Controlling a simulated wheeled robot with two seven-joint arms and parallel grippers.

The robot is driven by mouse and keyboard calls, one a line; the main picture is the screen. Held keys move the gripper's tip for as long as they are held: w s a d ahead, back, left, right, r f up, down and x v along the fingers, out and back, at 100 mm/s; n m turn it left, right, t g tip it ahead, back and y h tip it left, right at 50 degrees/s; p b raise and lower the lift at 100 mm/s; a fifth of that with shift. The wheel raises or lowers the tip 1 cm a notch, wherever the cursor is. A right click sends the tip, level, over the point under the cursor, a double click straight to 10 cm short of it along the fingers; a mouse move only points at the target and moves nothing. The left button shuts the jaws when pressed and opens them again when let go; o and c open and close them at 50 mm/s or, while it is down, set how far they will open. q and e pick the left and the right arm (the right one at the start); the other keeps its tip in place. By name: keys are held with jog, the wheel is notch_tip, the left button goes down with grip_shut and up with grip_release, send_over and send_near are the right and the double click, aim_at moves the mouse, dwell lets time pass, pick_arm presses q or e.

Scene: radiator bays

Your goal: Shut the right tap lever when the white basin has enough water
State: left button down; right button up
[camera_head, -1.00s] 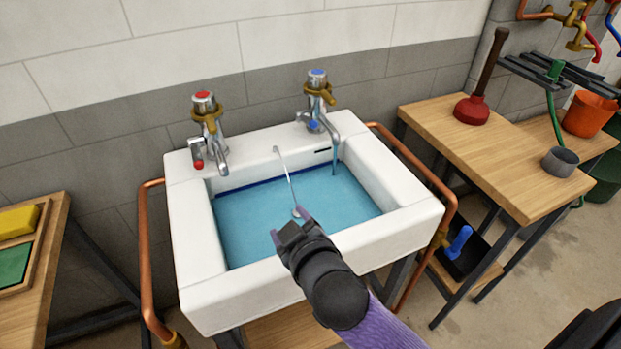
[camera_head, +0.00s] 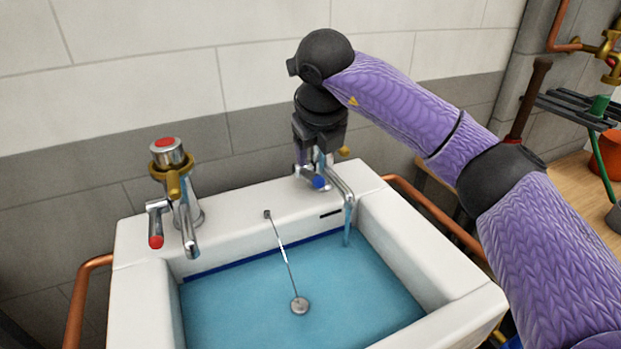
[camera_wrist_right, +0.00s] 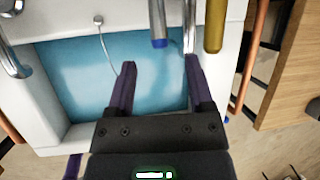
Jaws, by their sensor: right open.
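The white basin (camera_head: 140,300) holds blue water (camera_head: 240,295), whose back edge lies close to a dark blue line (camera_head: 215,268) on the inner wall. The right tap's spout (camera_head: 340,180) pours a thin stream (camera_head: 348,224) into it. The right tap lever (camera_head: 318,183) has a blue tip, which also shows in the wrist view (camera_wrist_right: 160,43). My right gripper (camera_head: 316,160) points down at the right tap and hides its top. In the wrist view its fingers (camera_wrist_right: 160,66) are open, with the lever's tip appearing between them; contact cannot be told. My left gripper is not in view.
The left tap (camera_head: 172,185) has a red-tipped lever and no visible stream. A chain with a round plug (camera_head: 299,305) hangs into the water. Copper pipes (camera_head: 85,290) run beside the basin. A wooden table (camera_head: 575,180) stands at the right.

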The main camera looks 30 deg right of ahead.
aim_at(316, 176)
jog(key=b+x, duration=0.1)
jog(key=x, duration=0.1)
jog(key=b+x, duration=0.1)
jog(key=x, duration=0.2)
jog(key=b+x, duration=0.1)
jog(key=x, duration=0.2)
jog(key=shift+s+a+f+b, duration=0.1)
jog(key=shift+s+f+b, duration=0.1)
jog(key=shift+f+b, duration=0.15)
jog(key=shift+w+f, duration=0.15)
jog(key=shift+f, duration=0.2)
jog(key=shift+c, duration=0.8)
jog(key=shift+w, duration=0.1)
jog(key=c, duration=0.7)
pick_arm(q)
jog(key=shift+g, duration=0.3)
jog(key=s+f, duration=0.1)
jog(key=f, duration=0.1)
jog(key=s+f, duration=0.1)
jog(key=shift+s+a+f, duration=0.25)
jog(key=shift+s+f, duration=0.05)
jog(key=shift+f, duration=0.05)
pick_arm(e)
grip_shut()
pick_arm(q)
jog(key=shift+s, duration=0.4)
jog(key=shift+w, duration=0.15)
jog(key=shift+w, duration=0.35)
